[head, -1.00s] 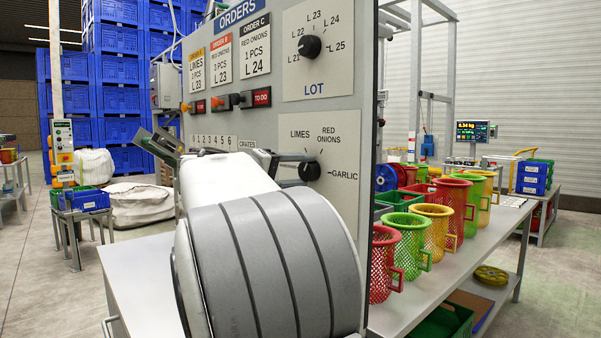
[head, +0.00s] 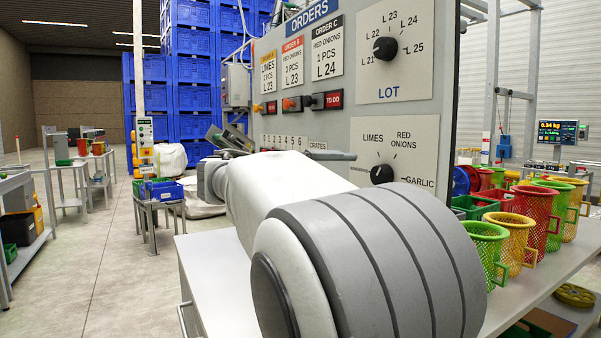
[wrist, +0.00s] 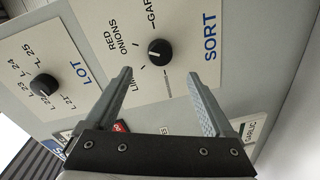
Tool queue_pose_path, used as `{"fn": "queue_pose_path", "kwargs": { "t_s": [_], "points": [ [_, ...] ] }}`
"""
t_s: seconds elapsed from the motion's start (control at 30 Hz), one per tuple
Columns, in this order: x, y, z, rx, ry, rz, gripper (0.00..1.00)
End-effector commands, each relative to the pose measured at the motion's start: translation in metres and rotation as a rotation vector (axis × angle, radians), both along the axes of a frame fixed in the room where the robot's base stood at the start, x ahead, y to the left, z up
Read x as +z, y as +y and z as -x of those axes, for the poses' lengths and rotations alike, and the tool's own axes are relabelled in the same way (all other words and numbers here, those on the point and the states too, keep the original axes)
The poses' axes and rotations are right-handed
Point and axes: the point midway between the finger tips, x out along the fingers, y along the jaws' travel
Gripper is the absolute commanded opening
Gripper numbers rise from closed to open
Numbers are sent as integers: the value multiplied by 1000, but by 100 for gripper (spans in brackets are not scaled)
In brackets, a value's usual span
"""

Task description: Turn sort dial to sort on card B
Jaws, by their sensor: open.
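The sort dial (wrist: 160,52) is a round black knob on a pale plate of the grey panel, with labels for limes, red onions and garlic. Card B (head: 292,63) reads red onions, 3 pcs, L 23. My gripper (wrist: 158,74) is open and empty in the wrist view. Its fingertips appear to either side of and below the dial, apart from it.
The lot dial (head: 385,48) sits above the sort dial. Order switches (head: 293,104) and a red "to do" display (head: 333,100) are left of it. Colored mesh baskets (head: 487,248) stand on the table at right. Open floor (head: 90,240) lies at left.

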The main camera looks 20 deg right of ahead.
Motion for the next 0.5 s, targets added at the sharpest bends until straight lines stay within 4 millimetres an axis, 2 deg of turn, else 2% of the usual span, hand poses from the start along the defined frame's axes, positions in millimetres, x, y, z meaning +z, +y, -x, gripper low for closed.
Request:
{"fn": "queue_pose_path", "kwargs": {
  "t_s": [0.03, 0.2, 0.33, 0.5],
  "points": [
    [3, 14, 1, 4, 0, -1, 88],
    [5, 50, 8, 4, 1, -1, 88],
    [6, 68, 11, 2, 0, 0, 88],
    [5, 79, 14, 0, 0, 0, 88]
  ]
}}
